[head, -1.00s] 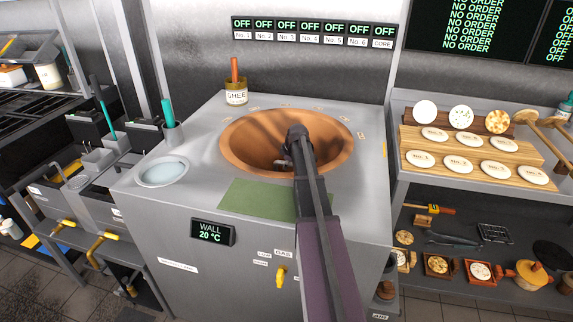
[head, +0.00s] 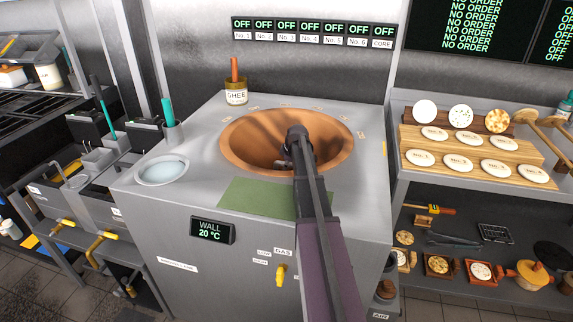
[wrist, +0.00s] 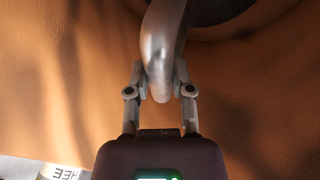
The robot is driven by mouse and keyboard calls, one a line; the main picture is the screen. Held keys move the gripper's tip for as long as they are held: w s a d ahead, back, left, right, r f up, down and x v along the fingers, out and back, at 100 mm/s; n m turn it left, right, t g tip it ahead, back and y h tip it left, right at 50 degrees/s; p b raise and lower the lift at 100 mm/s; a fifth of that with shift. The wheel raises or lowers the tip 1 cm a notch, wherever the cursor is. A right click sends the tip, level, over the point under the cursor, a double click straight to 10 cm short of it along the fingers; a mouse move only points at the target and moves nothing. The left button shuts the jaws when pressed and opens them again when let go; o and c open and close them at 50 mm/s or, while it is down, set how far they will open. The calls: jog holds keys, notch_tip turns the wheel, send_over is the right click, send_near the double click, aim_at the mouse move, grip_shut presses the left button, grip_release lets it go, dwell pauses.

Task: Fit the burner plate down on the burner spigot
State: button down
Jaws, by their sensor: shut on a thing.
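My gripper (wrist: 160,75) is shut on a thick, curved metal bar (wrist: 163,35), with one finger on each side of it. The bar runs up out of the top of the wrist view, so what it joins is hidden. A dark round shape with a paler rim (wrist: 225,10) shows at the top right of that view; I cannot tell whether it is the burner plate or the oven's opening. In the head view my arm reaches over the copper-coloured oven bowl (head: 240,145), and my gripper (head: 286,162) is mostly hidden behind the wrist. The burner spigot is not visible.
A ghee jar (head: 236,92) stands behind the bowl at left. A round basin (head: 163,171) and a green mat (head: 250,199) are on the oven top. A yellow gas valve (head: 281,275) is on the front. Shelves with labelled discs (head: 490,146) stand at right.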

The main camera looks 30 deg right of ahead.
jog(key=shift+s+a+f+b, duration=0.3)
jog(key=shift+s+f+b, duration=0.2)
jog(key=shift+f, duration=0.3)
jog(key=shift+c, duration=2.1)
grip_release()
jog(key=shift+s+d+r+p, duration=0.1)
jog(key=shift+r+p, duration=0.2)
jog(key=shift+p, duration=0.2)
jog(key=p+v, duration=0.7)
jog(key=shift+w+d, duration=0.15)
jog(key=shift+w, duration=0.2)
jog(key=shift+r, duration=0.1)
